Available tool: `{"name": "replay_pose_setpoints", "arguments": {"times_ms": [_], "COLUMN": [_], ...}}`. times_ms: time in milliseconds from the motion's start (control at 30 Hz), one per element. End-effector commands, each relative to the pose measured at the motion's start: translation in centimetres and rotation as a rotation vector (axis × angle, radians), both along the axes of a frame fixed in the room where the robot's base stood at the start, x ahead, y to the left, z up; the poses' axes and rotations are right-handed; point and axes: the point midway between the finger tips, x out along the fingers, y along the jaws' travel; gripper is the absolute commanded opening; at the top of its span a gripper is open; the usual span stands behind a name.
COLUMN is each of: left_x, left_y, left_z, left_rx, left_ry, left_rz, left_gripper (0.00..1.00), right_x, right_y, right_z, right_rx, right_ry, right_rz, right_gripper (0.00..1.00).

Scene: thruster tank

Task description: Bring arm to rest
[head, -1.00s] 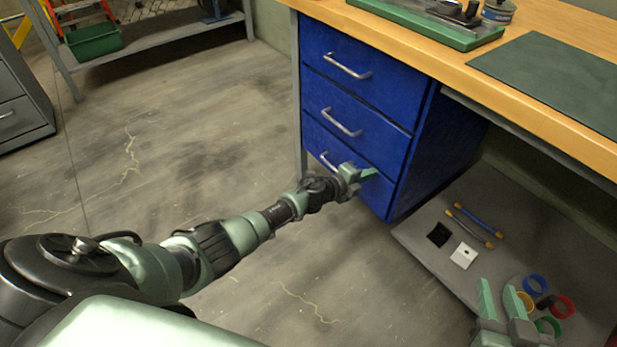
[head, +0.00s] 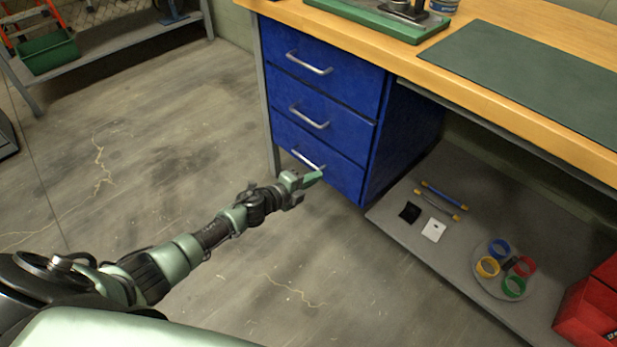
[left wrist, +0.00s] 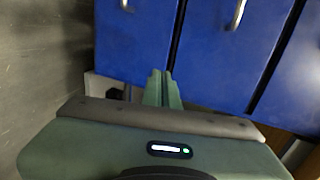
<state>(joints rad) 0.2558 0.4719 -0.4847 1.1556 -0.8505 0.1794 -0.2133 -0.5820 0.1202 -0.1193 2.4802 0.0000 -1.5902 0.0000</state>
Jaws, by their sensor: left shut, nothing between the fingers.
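My left arm reaches in from the left in the head view. Its gripper (head: 313,178) is shut and empty, in front of the bottom drawer of the blue drawer unit (head: 345,180). In the left wrist view the two green fingers (left wrist: 162,88) are together, with blue drawer fronts (left wrist: 215,60) beyond them. I cannot tell whether the fingertips touch the drawer or its handle. All three drawers look closed. My right gripper is not in view.
A wooden workbench (head: 470,75) with a dark green mat (head: 530,80) stands above the drawers. The low grey shelf (head: 400,230) under it holds coloured rings on a round plate (head: 490,285), small cards and rods. A red bin (head: 590,310) is at lower right. The floor (head: 190,130) on the left is clear.

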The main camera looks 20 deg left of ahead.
Motion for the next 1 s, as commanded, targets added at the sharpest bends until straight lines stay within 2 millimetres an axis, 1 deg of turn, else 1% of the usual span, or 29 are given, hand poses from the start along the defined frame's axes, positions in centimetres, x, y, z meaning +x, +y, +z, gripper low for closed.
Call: {"name": "replay_pose_setpoints", "arguments": {"times_ms": [33,133,400,467,567,667,700,767,800,867,900,1000], "left_x": [-0.8,-1.5,-2.0,-2.2,-3.3,-6.0,-7.6,-10.6,-12.8,-16.2,-18.3,-22.8], "left_y": [0.4,0.7,0.7,0.3,-0.3,-0.4,-0.2,0.1,0.3,0.4,0.4,0.0], "left_z": [0.3,0.5,0.7,0.9,1.9,2.8,2.9,2.8,2.7,2.5,2.4,2.5], "left_rx": [0.002,0.002,-0.009,-0.038,-0.148,-0.324,-0.402,-0.515,-0.582,-0.665,-0.708,-0.783], "left_ry": [0.002,0.001,0.0,0.003,0.022,0.094,0.141,0.232,0.298,0.398,0.462,0.597], "left_rz": [0.001,0.0,0.01,0.043,0.173,0.392,0.493,0.644,0.739,0.862,0.929,1.055], "left_gripper": [0.0,0.0,0.0,0.0,0.0,0.0,0.0,0.0,0.0,0.0,0.0,0.0], "right_x": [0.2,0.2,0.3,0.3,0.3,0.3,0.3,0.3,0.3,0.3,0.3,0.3], "right_y": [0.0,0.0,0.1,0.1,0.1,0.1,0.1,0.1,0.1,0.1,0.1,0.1], "right_z": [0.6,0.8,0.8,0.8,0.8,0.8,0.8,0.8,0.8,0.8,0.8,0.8], "right_rx": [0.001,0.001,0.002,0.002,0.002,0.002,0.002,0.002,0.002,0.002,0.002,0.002], "right_ry": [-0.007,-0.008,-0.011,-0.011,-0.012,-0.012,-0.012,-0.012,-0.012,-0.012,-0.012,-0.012], "right_rz": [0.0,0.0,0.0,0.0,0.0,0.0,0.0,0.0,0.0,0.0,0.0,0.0], "right_gripper": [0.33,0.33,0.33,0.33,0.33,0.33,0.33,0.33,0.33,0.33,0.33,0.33]}}
